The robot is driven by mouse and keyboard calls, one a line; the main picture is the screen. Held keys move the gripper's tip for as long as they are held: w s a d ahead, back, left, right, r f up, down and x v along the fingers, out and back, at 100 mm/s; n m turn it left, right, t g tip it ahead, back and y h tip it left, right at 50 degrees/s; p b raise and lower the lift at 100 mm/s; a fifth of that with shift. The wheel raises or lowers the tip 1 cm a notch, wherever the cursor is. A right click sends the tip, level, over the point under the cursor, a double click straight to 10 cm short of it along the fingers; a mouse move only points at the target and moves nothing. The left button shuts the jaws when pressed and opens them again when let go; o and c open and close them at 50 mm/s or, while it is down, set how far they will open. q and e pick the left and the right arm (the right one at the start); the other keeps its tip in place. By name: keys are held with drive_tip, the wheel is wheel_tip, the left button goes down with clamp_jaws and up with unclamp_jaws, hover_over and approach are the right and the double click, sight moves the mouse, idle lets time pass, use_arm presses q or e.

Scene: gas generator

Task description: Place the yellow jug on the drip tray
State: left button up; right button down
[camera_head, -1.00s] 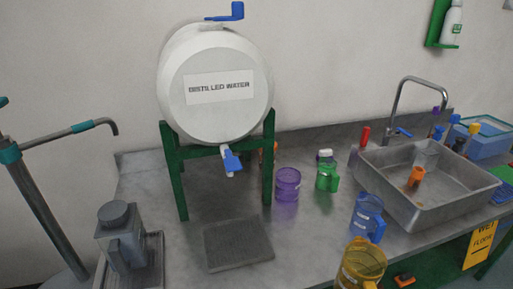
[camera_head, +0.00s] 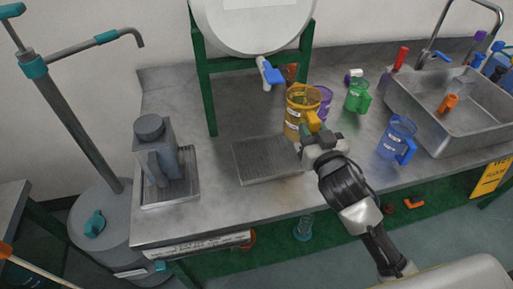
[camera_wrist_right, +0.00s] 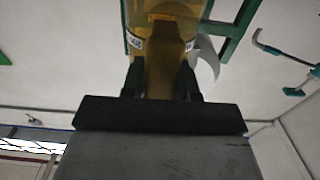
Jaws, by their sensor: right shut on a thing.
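The yellow jug (camera_head: 297,108) is upright, at the right rear edge of the drip tray. My right gripper (camera_head: 316,131) is shut on its handle, reaching in from the front right. In the right wrist view, the jug (camera_wrist_right: 165,30) fills the space beyond my two dark fingers (camera_wrist_right: 161,80). The grey ridged drip tray (camera_head: 262,160) lies flat on the counter below the barrel tap, with nothing on it. I cannot tell whether the jug's base touches anything. My left gripper is not in view.
The barrel's blue tap (camera_head: 272,73) hangs behind and left of the jug. A purple jug (camera_head: 324,102) is close behind it; a green jug (camera_head: 358,95) and blue jug (camera_head: 396,138) stand to the right. A grey container (camera_head: 154,155) stands at the left.

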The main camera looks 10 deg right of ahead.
drive_tip(key=shift+w+a+f+b, duration=0.2)
drive_tip(key=shift+w+a+f, duration=1)
drive_tip(key=shift+f, duration=0.45)
drive_tip(key=shift+w+a+f+b, duration=0.2)
drive_tip(key=shift+w+a+f, duration=0.75)
drive_tip(key=shift+a+f, duration=0.55)
drive_tip(key=shift+w+a+f+b, duration=0.2)
drive_tip(key=shift+w+a+f, duration=0.9)
drive_tip(key=shift+f, duration=0.7)
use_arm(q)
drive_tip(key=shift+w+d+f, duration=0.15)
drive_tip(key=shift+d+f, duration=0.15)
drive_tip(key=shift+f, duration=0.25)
